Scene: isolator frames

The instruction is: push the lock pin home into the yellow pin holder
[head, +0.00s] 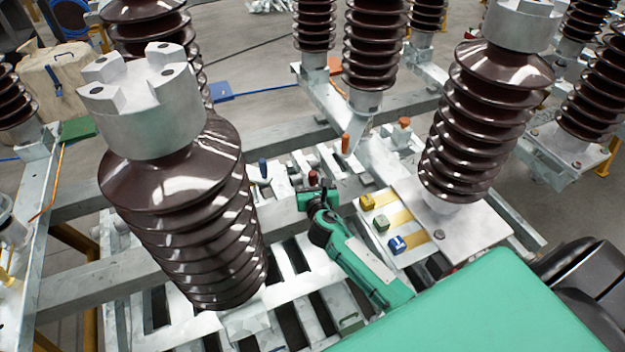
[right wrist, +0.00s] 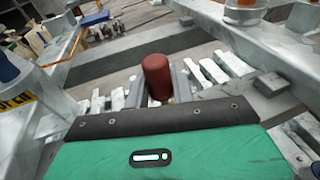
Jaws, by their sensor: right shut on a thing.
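My right gripper (head: 313,195) reaches in from the lower right in the head view, low over the pale slotted frame. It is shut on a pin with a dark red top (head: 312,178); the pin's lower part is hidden. In the right wrist view the red top (right wrist: 157,75) stands upright just beyond the black edge of my green gripper body. My left gripper is not in view.
A large brown insulator (head: 190,220) stands left of the gripper, another (head: 485,120) to the right. A blue pin (head: 263,168), an orange pin (head: 345,143) and an orange knob (head: 404,123) stand up around the work area. Metal beams run behind.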

